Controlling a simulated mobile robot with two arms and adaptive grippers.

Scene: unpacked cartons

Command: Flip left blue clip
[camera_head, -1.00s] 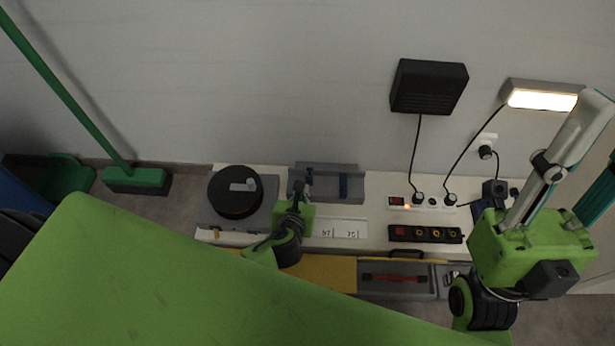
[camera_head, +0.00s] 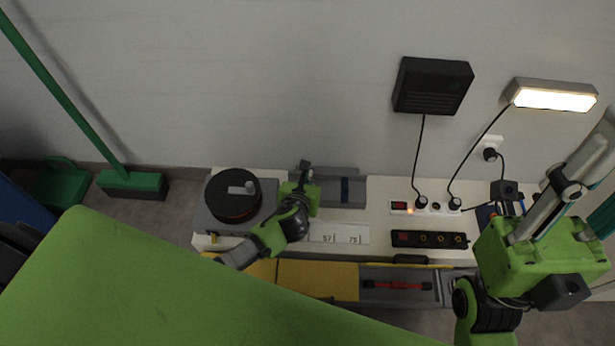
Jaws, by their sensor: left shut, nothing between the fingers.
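A grey fixture (camera_head: 330,172) lies on the white bench by the wall. One blue clip (camera_head: 344,190) stands on it at the right. The left blue clip cannot be made out; my left arm and gripper cover that part of the fixture. My left gripper (camera_head: 305,167) is at the fixture's left end, its dark fingers shut and empty. Whether it touches the clip cannot be told.
A black round device (camera_head: 231,207) on a grey base stands left of the fixture. White number plates (camera_head: 338,233) lie in front. Power strips (camera_head: 430,239) and cables are at the right. A red-handled tool (camera_head: 396,285) lies in a drawer below.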

